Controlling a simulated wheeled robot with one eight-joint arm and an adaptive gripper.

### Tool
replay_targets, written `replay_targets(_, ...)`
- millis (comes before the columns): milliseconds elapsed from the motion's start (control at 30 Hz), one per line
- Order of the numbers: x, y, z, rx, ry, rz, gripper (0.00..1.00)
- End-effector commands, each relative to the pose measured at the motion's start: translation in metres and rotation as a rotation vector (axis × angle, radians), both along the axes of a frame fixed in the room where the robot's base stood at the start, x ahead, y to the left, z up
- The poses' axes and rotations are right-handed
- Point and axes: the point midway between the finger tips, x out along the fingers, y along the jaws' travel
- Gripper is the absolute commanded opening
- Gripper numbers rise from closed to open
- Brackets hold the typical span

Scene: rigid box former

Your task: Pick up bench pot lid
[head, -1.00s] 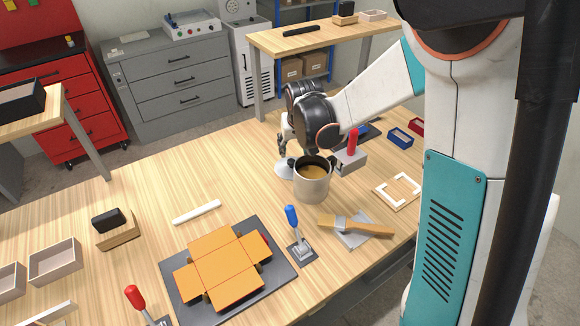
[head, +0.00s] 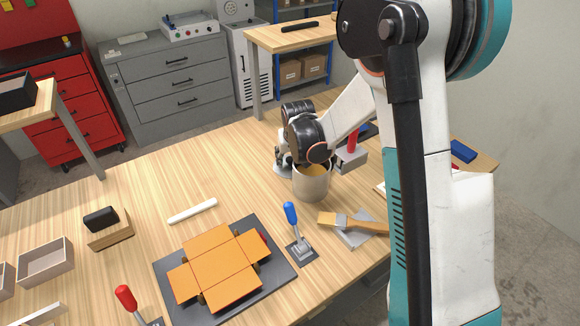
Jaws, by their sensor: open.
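The bench pot (head: 312,186) is a grey metal pot with amber-brown contents, standing open on the wooden bench. A pale round disc, likely the pot lid (head: 279,171), lies on the bench just left of and behind the pot; only its edge shows. My gripper (head: 281,160) is open and low over this disc, pointing down. My dark wrist hides much of the gripper and part of the pot's rim. I cannot tell whether the fingers touch the lid.
An orange box blank (head: 222,264) lies on a dark plate. The bench left of the lid is clear.

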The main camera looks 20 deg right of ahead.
Motion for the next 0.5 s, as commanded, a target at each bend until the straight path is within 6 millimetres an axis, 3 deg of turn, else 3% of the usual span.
replay_targets(100,-0.0002,-0.0001,0.0006,0.0,0.0,0.0,0.47)
replay_targets(133,-0.0002,-0.0001,0.0006,0.0,0.0,0.0,0.43)
replay_targets(333,-0.0001,0.0,0.0006,0.0,0.0,0.0,0.0)
replay_targets(500,-0.0001,0.0,0.0007,0.0,0.0,0.0,0.0)
